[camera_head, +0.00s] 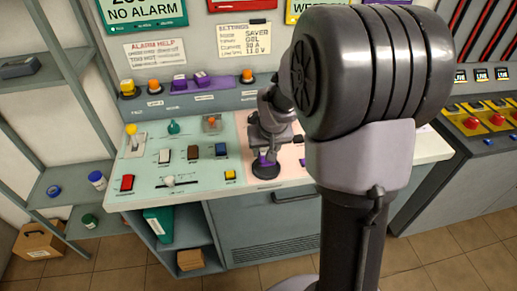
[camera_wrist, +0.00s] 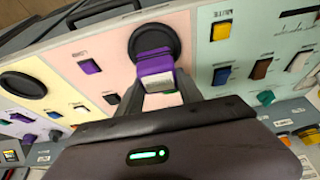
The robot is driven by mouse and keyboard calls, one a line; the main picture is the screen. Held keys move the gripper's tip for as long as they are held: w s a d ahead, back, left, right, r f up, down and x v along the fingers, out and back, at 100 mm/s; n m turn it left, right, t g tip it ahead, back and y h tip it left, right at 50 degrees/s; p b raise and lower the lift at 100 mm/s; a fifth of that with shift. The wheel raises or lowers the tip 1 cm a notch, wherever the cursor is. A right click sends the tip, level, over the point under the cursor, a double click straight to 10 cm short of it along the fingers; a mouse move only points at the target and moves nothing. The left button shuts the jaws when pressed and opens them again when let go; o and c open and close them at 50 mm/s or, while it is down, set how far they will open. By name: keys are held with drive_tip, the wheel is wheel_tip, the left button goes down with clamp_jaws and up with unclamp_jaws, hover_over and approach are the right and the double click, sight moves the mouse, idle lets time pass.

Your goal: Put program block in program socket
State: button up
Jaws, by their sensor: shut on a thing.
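The program block (camera_wrist: 154,64) is purple with a pale label and sits between the fingers of my gripper (camera_wrist: 160,92) in the wrist view. My gripper is shut on it. The program socket (camera_wrist: 174,32) is a round black dish on the pink panel, directly behind the block in that view. The block overlaps the socket, but I cannot tell whether it is seated or just above. In the head view my gripper (camera_head: 266,150) points down over the socket (camera_head: 266,173), with a bit of purple showing at its tip. My arm hides the panel to the right.
The console's green panel (camera_head: 150,150) at left carries several coloured switches and a slider. A back ledge holds purple blocks (camera_head: 202,79) and orange-topped buttons (camera_head: 154,86). Shelves (camera_head: 60,185) stand at left. A second console with red buttons (camera_head: 497,119) is at right.

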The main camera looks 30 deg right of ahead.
drive_tip(key=f+b, duration=0.1)
drive_tip(key=f, duration=0.1)
drive_tip(key=f+b, duration=0.1)
drive_tip(key=f, duration=0.1)
drive_tip(key=shift+w+d, duration=0.15)
drive_tip(key=shift+w, duration=0.05)
drive_tip(key=shift+r, duration=0.25)
drive_tip(key=shift+f, duration=0.2)
drive_tip(key=o, duration=1.4)
